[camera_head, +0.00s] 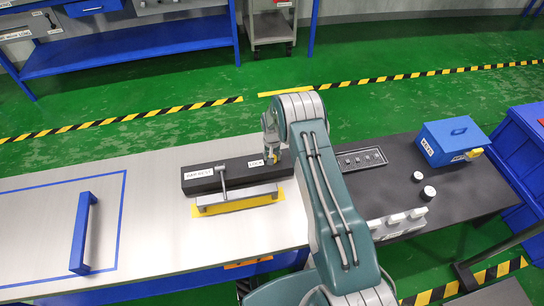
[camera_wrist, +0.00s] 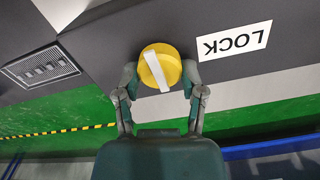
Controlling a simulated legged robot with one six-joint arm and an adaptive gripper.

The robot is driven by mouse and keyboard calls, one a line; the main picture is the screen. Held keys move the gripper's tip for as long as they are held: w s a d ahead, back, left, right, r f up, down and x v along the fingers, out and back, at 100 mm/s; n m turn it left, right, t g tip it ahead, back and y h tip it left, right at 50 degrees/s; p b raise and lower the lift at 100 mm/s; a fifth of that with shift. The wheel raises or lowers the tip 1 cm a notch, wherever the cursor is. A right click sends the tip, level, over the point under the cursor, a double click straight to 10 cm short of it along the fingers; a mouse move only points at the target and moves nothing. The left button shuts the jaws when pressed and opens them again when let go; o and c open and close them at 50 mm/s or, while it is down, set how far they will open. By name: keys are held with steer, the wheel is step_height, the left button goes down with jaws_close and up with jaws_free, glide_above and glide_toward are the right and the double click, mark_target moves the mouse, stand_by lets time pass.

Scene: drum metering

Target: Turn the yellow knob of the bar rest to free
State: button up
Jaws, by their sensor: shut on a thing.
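The bar rest (camera_head: 210,181) is a long black block on the light table, with a "BAR REST" label at its left end and a "LOCK" label (camera_head: 255,164) near its right end. The yellow knob (camera_wrist: 152,62) has a white stripe across it and sits on the block's face beside the LOCK label (camera_wrist: 234,42) in the wrist view. My gripper (camera_wrist: 161,76) is shut on the knob, one finger on each side of it. In the head view, my gripper (camera_head: 272,150) is at the block's right end, and the knob is mostly hidden there.
A grey bar with an upright handle (camera_head: 238,200) lies in front of the block on a yellow patch. A blue handle (camera_head: 83,232) stands at the left. To the right are a slotted panel (camera_head: 361,159), a blue box (camera_head: 453,138) and white-topped pieces (camera_head: 428,193).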

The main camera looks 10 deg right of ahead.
steer(key=shift+f, duration=0.1)
stand_by(0.3)
steer(key=o, duration=1.1)
steer(key=shift+o, duration=0.2)
step_height(320, 180, up, 12)
steer(key=shift+a, duration=0.1)
